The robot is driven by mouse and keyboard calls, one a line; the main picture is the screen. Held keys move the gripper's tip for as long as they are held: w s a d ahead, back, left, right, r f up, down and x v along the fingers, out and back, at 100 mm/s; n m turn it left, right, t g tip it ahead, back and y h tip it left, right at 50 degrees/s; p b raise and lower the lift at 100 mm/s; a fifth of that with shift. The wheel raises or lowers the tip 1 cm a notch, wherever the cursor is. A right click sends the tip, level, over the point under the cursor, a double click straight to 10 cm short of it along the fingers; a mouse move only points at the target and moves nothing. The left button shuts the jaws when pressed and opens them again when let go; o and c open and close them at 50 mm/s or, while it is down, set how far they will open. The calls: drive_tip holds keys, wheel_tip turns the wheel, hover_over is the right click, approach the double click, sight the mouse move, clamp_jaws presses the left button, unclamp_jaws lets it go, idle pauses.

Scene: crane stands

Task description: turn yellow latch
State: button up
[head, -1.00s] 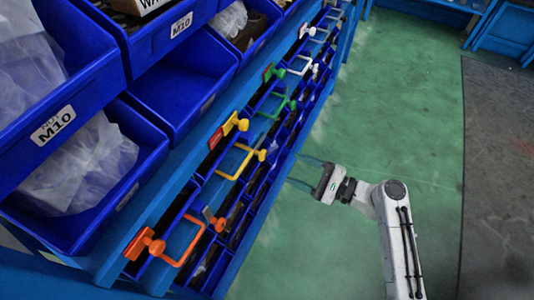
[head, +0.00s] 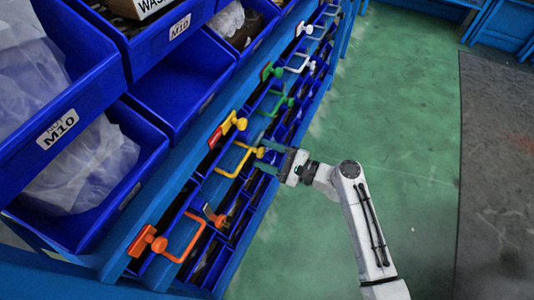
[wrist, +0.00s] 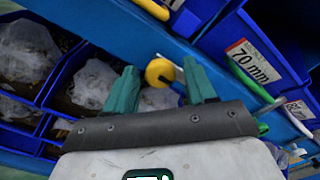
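The yellow latch shows in the head view as a yellow knob (head: 260,152) beside a yellow bar handle (head: 238,174) on the front of the blue rack. A second yellow knob (head: 241,124) with a red plate sits higher on the rail. My gripper (head: 264,154) is open, its two green fingers reaching the rack around the lower knob. In the wrist view, the yellow knob (wrist: 160,72) lies between the spread fingertips, with visible gaps on both sides. I cannot tell whether a finger touches it. Part of a yellow piece (wrist: 155,8) shows at the top edge.
An orange handle (head: 181,257) with orange knobs is nearer along the rail. A green knob (head: 289,101) and white handles (head: 298,68) are farther along. Blue bins (head: 185,82) stand above. Open green floor (head: 390,130) lies right of the rack.

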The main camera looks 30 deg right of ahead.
drive_tip(key=c, duration=0.9)
drive_tip(key=shift+n+b, duration=0.3)
drive_tip(key=n+b, duration=0.2)
drive_tip(key=shift+f+n, duration=0.25)
drive_tip(key=shift+n, duration=0.05)
drive_tip(key=n+b, duration=0.5)
drive_tip(key=shift+b, duration=0.35)
drive_tip(key=shift+n+b, duration=4.45)
drive_tip(key=shift+n, duration=0.05)
drive_tip(key=shift+r+n, duration=0.1)
drive_tip(key=shift+n, duration=0.2)
